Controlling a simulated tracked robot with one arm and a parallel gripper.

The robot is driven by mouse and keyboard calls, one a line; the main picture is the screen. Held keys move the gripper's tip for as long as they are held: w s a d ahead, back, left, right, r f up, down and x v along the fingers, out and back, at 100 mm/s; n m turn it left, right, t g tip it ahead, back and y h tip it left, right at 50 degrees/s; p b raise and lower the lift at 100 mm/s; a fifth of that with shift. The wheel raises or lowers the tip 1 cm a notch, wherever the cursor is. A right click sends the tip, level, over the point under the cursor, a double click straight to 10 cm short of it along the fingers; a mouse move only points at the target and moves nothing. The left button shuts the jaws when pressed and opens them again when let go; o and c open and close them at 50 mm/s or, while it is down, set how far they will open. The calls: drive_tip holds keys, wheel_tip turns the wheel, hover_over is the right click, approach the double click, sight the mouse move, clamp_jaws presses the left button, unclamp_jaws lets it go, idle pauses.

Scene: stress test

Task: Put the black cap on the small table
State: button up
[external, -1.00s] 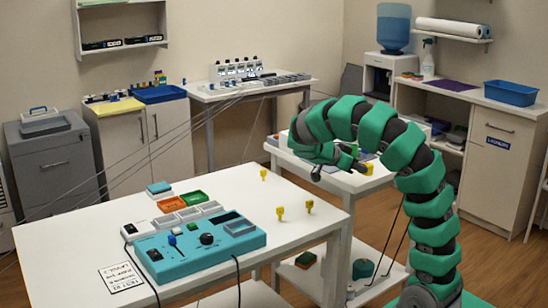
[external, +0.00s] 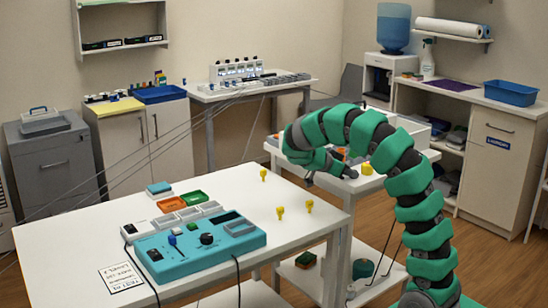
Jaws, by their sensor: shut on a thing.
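My gripper (external: 328,172) is at the end of my green arm, which arches over and points down between the two white tables. Its jaws are shut on a small dark thing that is too small and shaded to name surely as the black cap. I cannot see the black cap clearly anywhere else. The smaller white table (external: 376,187) stands behind and to the right of the front table, partly hidden by my arm. The gripper shows in front of the smaller table's near left side; I cannot tell its height above it.
The front white table (external: 295,240) holds a teal control box (external: 200,250), small trays and several yellow pegs (external: 280,212). A yellow piece (external: 367,169) and other small things lie on the smaller table. Its lower shelf holds a teal round thing (external: 362,268).

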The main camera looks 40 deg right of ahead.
drive_tip(key=shift+f, duration=0.1)
drive_tip(key=o, duration=1)
drive_tip(key=shift+c, duration=0.2)
drive_tip(key=shift+r, duration=0.2)
drive_tip(key=p+v, duration=0.2)
drive_tip(key=v, duration=1)
